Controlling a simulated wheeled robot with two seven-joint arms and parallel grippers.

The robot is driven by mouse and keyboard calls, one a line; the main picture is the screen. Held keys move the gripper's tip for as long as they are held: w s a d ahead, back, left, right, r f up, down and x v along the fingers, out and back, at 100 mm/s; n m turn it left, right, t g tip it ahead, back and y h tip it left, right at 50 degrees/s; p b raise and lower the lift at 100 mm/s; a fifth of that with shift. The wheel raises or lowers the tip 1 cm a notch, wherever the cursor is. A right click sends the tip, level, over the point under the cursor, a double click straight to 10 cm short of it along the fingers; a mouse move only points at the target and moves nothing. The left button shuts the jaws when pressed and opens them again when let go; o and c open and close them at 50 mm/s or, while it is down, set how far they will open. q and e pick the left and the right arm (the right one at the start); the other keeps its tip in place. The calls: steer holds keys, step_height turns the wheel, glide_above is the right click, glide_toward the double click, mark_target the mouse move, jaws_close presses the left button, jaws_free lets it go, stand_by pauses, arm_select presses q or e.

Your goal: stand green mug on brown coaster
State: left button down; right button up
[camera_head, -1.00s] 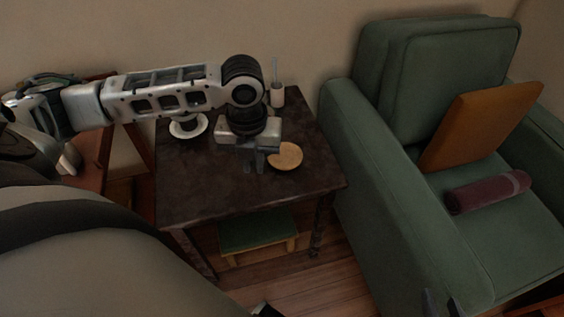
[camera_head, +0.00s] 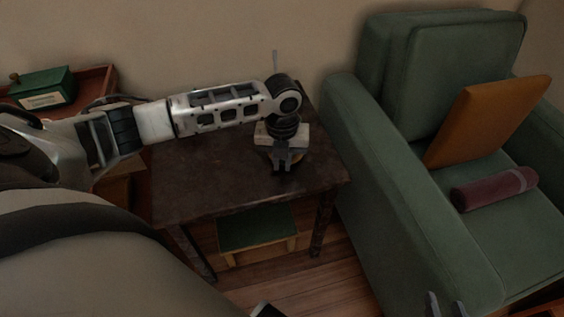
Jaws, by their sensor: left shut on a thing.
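My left gripper (camera_head: 281,168) points down over the right part of the dark side table (camera_head: 205,192). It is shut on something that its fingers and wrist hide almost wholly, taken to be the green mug. The brown coaster (camera_head: 263,154) is right under or behind this gripper, with only a bit of its tan edge showing. I cannot tell whether the mug touches the coaster. The fingertips of my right gripper (camera_head: 446,307) show at the bottom right, apart and empty, in front of the armchair.
A green armchair (camera_head: 360,170) with an orange cushion (camera_head: 487,122) and a purple roll (camera_head: 494,188) stands close to the table's right. A green box (camera_head: 43,88) sits on a wooden stand at left. A green-topped stool (camera_head: 255,228) is under the table. The table's front left is clear.

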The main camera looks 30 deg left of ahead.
arm_select(q)
steer(key=shift+w+f, duration=0.1)
steer(key=shift+f, duration=0.05)
steer(key=shift+f, duration=0.15)
steer(key=c, duration=1.4)
jaws_free()
steer(key=shift+c, duration=0.2)
